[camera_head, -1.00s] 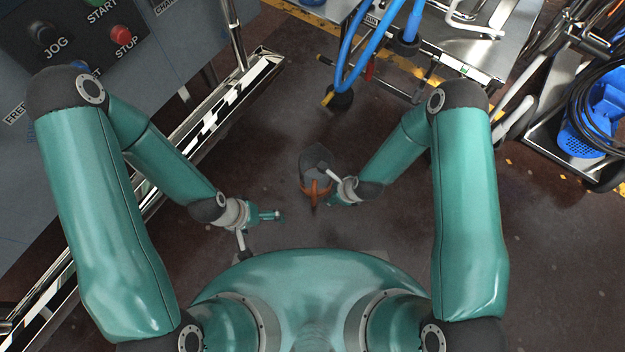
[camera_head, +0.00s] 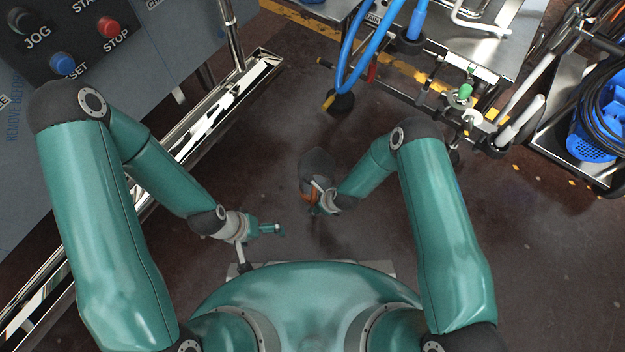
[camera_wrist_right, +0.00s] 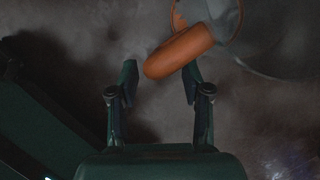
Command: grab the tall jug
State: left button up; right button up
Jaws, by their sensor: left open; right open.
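The jug has a grey body and an orange handle. In the head view its dark grey body (camera_head: 316,163) is just beyond my right gripper (camera_head: 320,203), which partly hides the orange handle. In the right wrist view the orange handle (camera_wrist_right: 180,50) lies just past the fingertips of my right gripper (camera_wrist_right: 160,78), close to the right-hand finger. The grey body (camera_wrist_right: 222,14) is cut off by the top edge. My right gripper is open with nothing clearly between its fingers. My left gripper (camera_head: 260,249) is open and empty, left of the jug.
A control panel (camera_head: 60,40) and a shiny metal rail (camera_head: 215,105) stand on the left. A metal cart (camera_head: 470,45) with blue hoses (camera_head: 360,50) is at the back. A blue basket (camera_head: 595,135) is at the right. The dark floor (camera_head: 265,170) around the jug is clear.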

jog(key=b+x, duration=0.1)
jog(key=x, duration=0.3)
jog(key=shift+s+a+f+b, duration=0.1)
jog(key=shift+a+b, duration=0.05)
jog(key=shift+b, duration=0.2)
grip_shut()
